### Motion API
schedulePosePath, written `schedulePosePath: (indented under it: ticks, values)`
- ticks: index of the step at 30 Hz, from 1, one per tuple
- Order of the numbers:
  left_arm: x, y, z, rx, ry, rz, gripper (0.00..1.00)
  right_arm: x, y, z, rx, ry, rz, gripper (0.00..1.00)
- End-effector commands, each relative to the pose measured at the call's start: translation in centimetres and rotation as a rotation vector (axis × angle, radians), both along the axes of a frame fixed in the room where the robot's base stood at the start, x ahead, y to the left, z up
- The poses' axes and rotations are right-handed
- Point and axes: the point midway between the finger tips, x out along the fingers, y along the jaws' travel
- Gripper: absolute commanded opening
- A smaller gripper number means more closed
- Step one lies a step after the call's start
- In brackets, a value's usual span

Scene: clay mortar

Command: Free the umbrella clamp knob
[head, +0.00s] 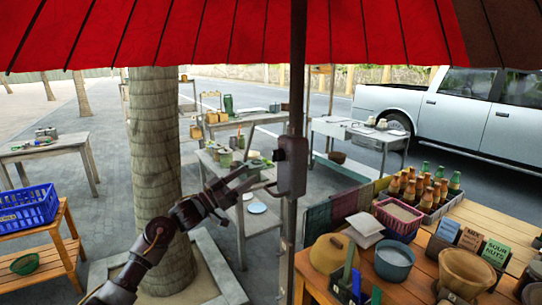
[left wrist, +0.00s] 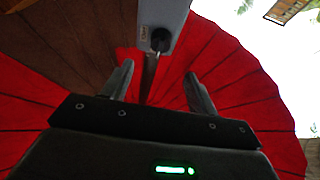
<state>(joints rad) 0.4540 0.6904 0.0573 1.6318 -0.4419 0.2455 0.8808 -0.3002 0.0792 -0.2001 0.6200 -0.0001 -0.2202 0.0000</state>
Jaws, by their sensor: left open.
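The red umbrella (head: 235,35) spreads over the top of the head view, on a dark upright pole (head: 298,75). A grey clamp box (head: 292,178) is fixed on the pole. A small dark knob (head: 281,155) shows on its left side. My left gripper (head: 257,176) is open and empty just left of the box, fingers pointing at it. In the left wrist view the dark round knob (left wrist: 160,39) on the box (left wrist: 163,14) lies ahead of the gap between the open fingers (left wrist: 160,73), apart from them. My right gripper is not in view.
A thick tree trunk (head: 155,170) stands close behind my left arm. A wooden table (head: 420,278) with bowls, signs and bottles fills the lower right. A blue crate (head: 28,208) is at the left. More tables and a parked silver truck (head: 470,115) stand farther back.

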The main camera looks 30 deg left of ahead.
Motion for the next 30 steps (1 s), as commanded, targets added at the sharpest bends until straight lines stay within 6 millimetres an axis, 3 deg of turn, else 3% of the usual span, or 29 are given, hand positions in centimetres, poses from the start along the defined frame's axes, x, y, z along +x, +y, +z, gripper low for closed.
schedulePosePath:
  ticks: [8, 21, 30]
  values:
    - [1.4, -0.8, 1.0, -0.004, -0.001, 0.000, 0.59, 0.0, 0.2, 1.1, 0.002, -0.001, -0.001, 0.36]
    - [7.4, -4.3, 3.8, -0.003, 0.000, 0.001, 0.59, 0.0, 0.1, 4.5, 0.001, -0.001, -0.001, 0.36]
    - [8.7, -5.1, 4.1, -0.001, 0.001, 0.001, 0.59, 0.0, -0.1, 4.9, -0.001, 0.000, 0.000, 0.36]
